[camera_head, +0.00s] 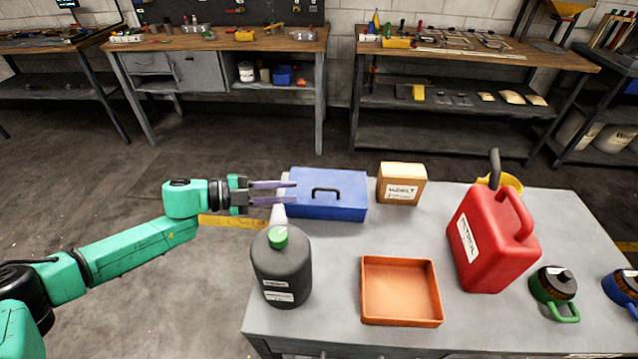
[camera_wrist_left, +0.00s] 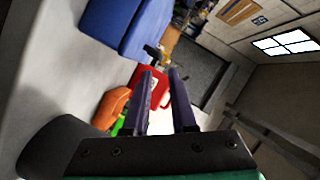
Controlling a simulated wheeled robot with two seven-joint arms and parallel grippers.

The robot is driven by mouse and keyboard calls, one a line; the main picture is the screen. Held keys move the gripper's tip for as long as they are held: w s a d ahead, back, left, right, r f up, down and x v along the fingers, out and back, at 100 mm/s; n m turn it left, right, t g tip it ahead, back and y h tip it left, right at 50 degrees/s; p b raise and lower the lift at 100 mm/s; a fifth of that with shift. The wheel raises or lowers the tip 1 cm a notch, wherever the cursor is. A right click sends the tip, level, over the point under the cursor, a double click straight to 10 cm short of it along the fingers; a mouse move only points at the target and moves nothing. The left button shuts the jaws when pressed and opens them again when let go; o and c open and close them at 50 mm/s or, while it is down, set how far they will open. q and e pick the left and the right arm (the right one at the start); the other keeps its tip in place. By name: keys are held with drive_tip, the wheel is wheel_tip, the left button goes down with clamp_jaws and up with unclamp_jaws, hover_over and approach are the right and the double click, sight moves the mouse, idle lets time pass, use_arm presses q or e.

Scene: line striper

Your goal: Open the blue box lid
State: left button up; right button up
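The blue box (camera_head: 338,204) stands at the back left of the grey table, its lid shut and a dark handle (camera_head: 326,190) on top. My left gripper (camera_head: 292,192) comes in from the left with its two purple fingers apart and nothing between them. Its fingertips are near the left end of the box; I cannot tell whether they touch it. In the left wrist view the blue box (camera_wrist_left: 118,22) is at the upper left, beyond and beside the open fingers (camera_wrist_left: 162,78). My right gripper is in neither view.
A dark grey bottle (camera_head: 281,268) with a green cap stands in front of the box, close to my left gripper. A cardboard box (camera_head: 401,184), orange tray (camera_head: 401,290), red canister (camera_head: 487,245) and green-based container (camera_head: 553,287) share the table (camera_head: 340,318).

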sight(320, 190)
use_arm(q)
drive_tip(key=p+x, duration=0.1)
drive_tip(key=x, duration=0.6)
drive_tip(key=shift+d+r, duration=0.15)
drive_tip(key=shift+d, duration=0.1)
drive_tip(key=shift+w+d+f, duration=0.2)
drive_tip(key=shift+d+f, duration=0.05)
drive_tip(key=shift+d, duration=0.15)
clamp_jaws()
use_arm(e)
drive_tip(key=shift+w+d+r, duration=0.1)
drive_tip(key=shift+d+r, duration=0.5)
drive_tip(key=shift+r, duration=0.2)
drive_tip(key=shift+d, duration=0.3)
